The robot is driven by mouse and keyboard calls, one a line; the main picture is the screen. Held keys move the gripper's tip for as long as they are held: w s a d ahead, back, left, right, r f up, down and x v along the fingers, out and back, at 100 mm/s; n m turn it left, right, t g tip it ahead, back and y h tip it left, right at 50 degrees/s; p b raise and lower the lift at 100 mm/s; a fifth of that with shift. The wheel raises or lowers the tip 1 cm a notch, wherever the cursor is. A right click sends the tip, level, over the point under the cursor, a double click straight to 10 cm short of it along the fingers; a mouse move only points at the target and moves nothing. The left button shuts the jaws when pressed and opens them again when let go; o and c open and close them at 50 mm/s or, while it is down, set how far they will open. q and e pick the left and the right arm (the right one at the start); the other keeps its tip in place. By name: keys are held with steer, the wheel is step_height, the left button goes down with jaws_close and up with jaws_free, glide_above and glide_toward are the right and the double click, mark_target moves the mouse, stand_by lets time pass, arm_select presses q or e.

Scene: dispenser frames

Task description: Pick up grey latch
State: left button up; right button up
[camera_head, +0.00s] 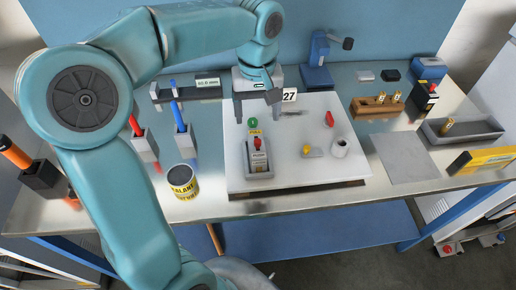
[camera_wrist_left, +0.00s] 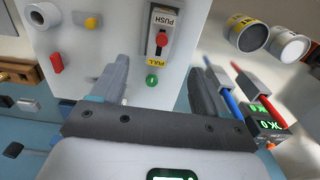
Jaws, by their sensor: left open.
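A white board (camera_head: 300,176) lies on the bench. A small grey piece with a yellow knob (camera_head: 313,152) is on its right half, and a slim grey piece (camera_head: 289,112) lies near its back edge. I cannot tell for sure which is the grey latch. The knobbed piece shows at the top of the left wrist view (camera_wrist_left: 84,19). My left gripper (camera_head: 258,108) is open and empty, pointing down above the board's back left part. Its fingers (camera_wrist_left: 158,66) stand either side of a green button (camera_wrist_left: 152,80). My right gripper is out of view.
A grey box with a red knob (camera_head: 257,143) stands on the board's left. A white ring (camera_head: 340,147) and a red piece (camera_head: 329,119) are at right. A yellow can (camera_head: 183,182) and screwdriver holders stand left of the board. A grey tray (camera_head: 462,130) is at right.

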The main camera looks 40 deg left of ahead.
mark_target(257, 145)
arm_select(q)
steer(key=f, duration=0.7)
steer(key=shift+w+a, duration=0.15)
steer(key=shift+a, duration=0.15)
steer(key=shift+d+f, duration=0.15)
steer(key=shift+d, duration=0.05)
steer(key=shift+s+d+f, duration=0.15)
steer(key=shift+s+f, duration=0.1)
steer(key=shift+f, duration=0.05)
steer(key=f, duration=0.3)
steer(key=f+p, duration=0.1)
steer(key=shift+w+a+f, duration=0.25)
steer(key=shift+a+f, duration=0.05)
steer(key=shift+f, duration=0.05)
steer(key=shift+s+d+r, duration=0.1)
steer(key=shift+s+d, duration=0.05)
steer(key=c, duration=1.2)
steer(key=shift+c, duration=0.4)
